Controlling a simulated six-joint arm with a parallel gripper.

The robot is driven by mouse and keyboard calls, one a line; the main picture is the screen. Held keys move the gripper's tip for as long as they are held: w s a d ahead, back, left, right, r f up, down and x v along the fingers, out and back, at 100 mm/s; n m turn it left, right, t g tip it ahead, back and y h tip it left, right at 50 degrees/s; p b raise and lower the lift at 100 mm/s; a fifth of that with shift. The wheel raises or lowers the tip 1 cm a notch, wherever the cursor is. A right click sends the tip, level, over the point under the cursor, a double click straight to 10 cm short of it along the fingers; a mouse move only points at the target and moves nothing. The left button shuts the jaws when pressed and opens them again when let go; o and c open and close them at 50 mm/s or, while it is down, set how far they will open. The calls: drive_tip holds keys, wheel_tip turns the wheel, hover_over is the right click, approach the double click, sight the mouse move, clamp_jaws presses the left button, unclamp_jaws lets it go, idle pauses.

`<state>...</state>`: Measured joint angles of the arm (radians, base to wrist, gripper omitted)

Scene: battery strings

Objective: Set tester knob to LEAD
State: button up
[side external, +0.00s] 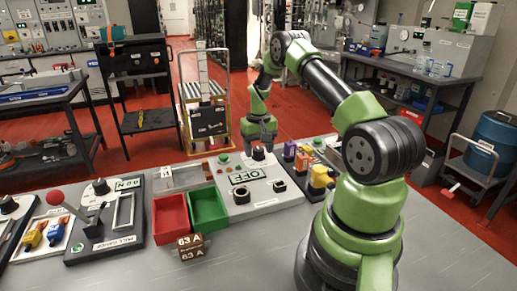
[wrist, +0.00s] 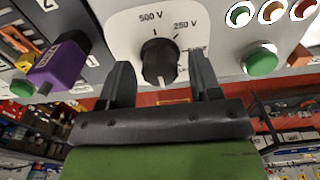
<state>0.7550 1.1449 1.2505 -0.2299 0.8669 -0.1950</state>
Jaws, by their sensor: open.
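The tester knob (wrist: 159,62) is black and round with a raised grip, on a white dial plate marked 500 V and 250 V in the wrist view. A pale line shows on its lower part. Lettering below it is mostly hidden by my gripper. My gripper (wrist: 161,75) is open, with one finger on each side of the knob and a visible gap to each. In the side view my gripper (side external: 261,145) points down over the back of the light grey tester panel (side external: 270,203), at the knob (side external: 258,154).
A green button (wrist: 260,60) is right of the dial and a purple block (wrist: 58,66) left of it. Red (side external: 171,220) and green (side external: 208,209) bins stand left of the tester. Yellow and purple parts (side external: 318,178) stand to its right.

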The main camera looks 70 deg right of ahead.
drive_tip(key=shift+f, duration=0.1)
drive_tip(key=c, duration=0.8)
drive_tip(key=shift+o, duration=0.2)
drive_tip(key=n, duration=0.4)
drive_tip(key=shift+n, duration=0.9)
drive_tip(key=n, duration=0.3)
drive_tip(key=o, duration=0.8)
drive_tip(key=shift+c, duration=0.2)
